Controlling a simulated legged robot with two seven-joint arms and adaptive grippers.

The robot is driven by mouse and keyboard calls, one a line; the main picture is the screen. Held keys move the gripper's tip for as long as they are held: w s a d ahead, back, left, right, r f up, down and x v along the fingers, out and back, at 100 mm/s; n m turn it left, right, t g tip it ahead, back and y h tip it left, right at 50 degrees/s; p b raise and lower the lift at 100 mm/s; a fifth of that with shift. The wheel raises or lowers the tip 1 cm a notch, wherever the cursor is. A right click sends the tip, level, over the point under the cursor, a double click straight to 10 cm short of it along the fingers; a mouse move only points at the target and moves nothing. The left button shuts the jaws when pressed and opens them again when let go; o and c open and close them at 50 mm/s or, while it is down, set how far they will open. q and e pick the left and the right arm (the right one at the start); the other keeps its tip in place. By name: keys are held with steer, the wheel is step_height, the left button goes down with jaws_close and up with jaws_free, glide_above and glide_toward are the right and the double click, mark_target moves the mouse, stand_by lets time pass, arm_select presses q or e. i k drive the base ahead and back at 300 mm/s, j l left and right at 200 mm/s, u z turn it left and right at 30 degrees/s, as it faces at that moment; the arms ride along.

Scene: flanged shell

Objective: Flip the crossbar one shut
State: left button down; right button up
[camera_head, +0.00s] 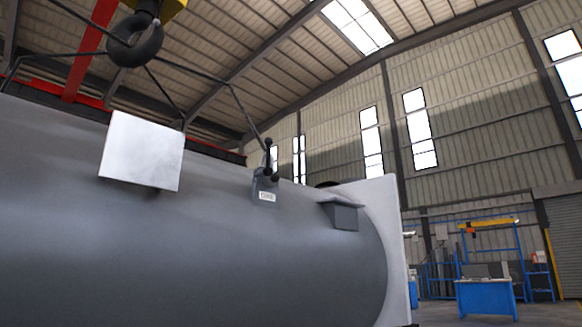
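A large grey cylindrical shell (200,255) fills the lower left, with a pale flat flange (382,215) at its right end. A bright square metal plate (142,150) stands tilted on the upper side of the shell, its flat face towards me. What is behind it is hidden. Farther right, a small dark box (342,213) with a flat, overhanging top sits on the shell near the flange. I cannot make out a crossbar on either. Neither of my grippers is in view.
A dark crane hook (135,42) hangs at top left, with sling cables running down. One cable meets a labelled lug (265,187) on the shell between plate and box. A blue workbench (485,298) stands on the floor at far right, with open floor before it.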

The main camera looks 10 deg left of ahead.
mark_target(268, 154)
steer(key=i+l, duration=0.25)
steer(key=i+l+u, duration=0.1)
steer(key=i+l, duration=0.15)
steer(key=l, duration=0.25)
steer(key=i+l, duration=0.2)
steer(key=l, duration=0.15)
